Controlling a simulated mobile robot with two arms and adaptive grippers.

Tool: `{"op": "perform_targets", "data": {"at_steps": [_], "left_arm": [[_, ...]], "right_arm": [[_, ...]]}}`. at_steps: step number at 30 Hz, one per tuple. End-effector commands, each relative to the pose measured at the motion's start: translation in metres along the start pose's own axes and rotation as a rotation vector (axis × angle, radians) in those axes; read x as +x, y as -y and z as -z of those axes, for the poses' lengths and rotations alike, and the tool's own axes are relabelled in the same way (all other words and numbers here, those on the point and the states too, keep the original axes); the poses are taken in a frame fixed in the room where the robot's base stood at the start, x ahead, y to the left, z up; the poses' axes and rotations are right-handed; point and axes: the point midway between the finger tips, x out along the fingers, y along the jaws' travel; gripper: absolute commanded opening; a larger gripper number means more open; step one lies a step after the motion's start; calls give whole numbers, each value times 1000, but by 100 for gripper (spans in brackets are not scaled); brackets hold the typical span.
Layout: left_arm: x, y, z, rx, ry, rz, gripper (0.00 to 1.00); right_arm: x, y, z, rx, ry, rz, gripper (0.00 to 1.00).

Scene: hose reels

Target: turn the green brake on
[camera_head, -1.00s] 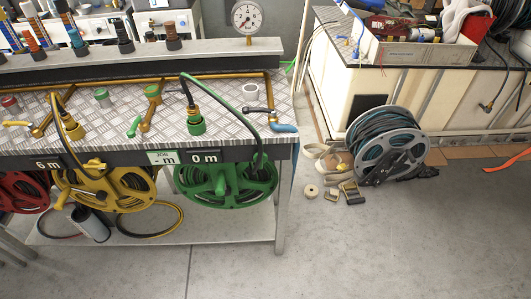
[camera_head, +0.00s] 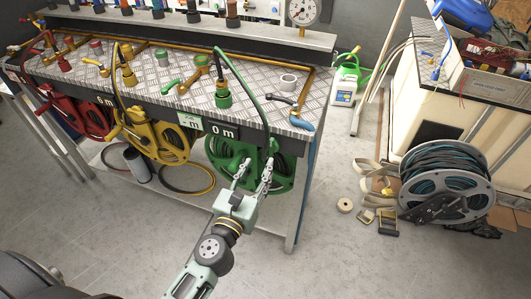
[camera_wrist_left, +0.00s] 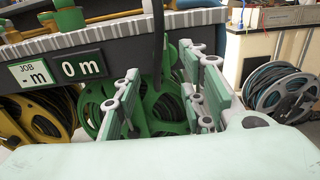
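The green hose reel (camera_head: 222,152) hangs under the right end of the metal bench, below the "0 m" display (camera_head: 223,133). It also shows behind my fingers in the left wrist view (camera_wrist_left: 91,112). My left gripper (camera_head: 255,172) is in front of the reel's face, fingers apart and pointing at it. In the left wrist view the fingers (camera_wrist_left: 160,92) are spread with nothing clearly held; a dark hose runs down behind the gap. The fingers hide part of the reel, and I cannot make out the green brake clearly. My right gripper is not in view.
The bench's front edge (camera_head: 160,97) overhangs the reels. A yellow reel (camera_head: 165,140) and a red reel (camera_head: 88,115) hang to the left. A loose grey reel (camera_head: 447,180) stands on the floor at the right. The floor in front is mostly clear.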

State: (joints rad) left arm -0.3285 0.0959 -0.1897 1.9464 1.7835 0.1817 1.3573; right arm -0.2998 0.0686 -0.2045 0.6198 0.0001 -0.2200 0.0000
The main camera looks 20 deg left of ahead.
Motion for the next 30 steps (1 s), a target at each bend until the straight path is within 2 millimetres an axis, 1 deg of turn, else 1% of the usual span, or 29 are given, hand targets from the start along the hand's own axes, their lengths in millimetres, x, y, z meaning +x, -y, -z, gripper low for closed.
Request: {"op": "perform_targets", "data": {"at_steps": [3, 6, 9, 12, 16, 24, 30], "left_arm": [[20, 0, -4, 4, 2, 1, 38], [36, 1, -2, 5, 1, 1, 38], [51, 1, -1, 6, 1, 1, 38], [61, 1, 0, 7, 0, 2, 38], [68, 1, 0, 7, -1, 2, 38], [68, 1, 1, 7, -1, 2, 37], [68, 1, 1, 7, -1, 2, 20]], "right_arm": [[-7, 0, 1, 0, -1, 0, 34], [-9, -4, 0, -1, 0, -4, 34], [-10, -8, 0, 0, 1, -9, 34], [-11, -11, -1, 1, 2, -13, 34], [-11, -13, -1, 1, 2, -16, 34], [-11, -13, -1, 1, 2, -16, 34], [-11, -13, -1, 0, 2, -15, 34]]}}
